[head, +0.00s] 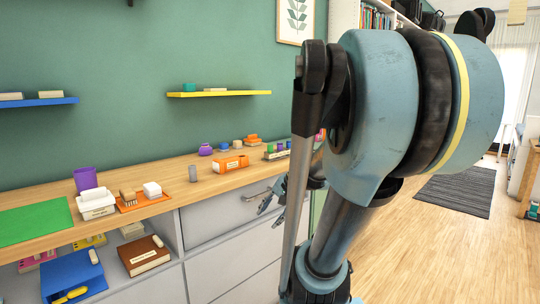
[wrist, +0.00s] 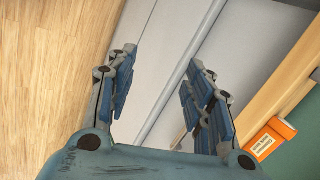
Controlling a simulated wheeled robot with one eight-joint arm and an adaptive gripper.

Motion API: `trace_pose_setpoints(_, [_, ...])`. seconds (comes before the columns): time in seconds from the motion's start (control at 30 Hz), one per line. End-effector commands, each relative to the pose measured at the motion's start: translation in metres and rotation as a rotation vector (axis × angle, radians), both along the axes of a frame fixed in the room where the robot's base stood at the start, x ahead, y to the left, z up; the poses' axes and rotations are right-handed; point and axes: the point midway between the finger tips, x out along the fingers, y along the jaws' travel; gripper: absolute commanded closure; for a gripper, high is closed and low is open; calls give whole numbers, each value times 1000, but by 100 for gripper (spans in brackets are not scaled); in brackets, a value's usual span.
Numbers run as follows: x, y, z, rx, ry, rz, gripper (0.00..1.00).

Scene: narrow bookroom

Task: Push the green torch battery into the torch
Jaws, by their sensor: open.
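My gripper (head: 270,207) is in front of the grey drawer fronts, below the counter's front edge. In the wrist view my gripper (wrist: 163,70) is open, with nothing between its fingers. On the counter's far right stands a light holder (head: 275,155) with several small coloured upright pieces. One of them looks green (head: 280,147), but it is too small to tell whether it is the torch battery. I cannot make out the torch with certainty. My arm hides part of the counter's right end.
The wooden counter (head: 165,205) runs along the green wall. An orange box (head: 230,164) stands near its front edge and shows in the wrist view (wrist: 269,139).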

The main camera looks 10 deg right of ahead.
Motion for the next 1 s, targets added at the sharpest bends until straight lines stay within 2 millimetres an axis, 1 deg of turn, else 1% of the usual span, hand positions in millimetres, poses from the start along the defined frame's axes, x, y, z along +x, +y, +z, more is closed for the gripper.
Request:
trace_pose_setpoints(0.03, [18, 1, 8, 62, 4, -65, 53])
trace_pose_setpoints(0.23, [81, 2, 37, 337, 38, -311, 53])
trace_pose_setpoints(0.33, [113, -3, 51, 479, 62, -427, 53])
trace_pose_setpoints(0.47, [153, -16, 69, 669, 99, -569, 53])
trace_pose_setpoints(0.5, [166, -21, 74, 729, 112, -610, 53])
trace_pose_setpoints(0.67, [213, -49, 93, 973, 171, -759, 53])
trace_pose_setpoints(0.8, [249, -80, 107, 1193, 233, -871, 53])
trace_pose_setpoints(0.9, [270, -104, 115, 1341, 279, -932, 53])
trace_pose_setpoints(1.0, [286, -126, 121, 1465, 321, -974, 53])
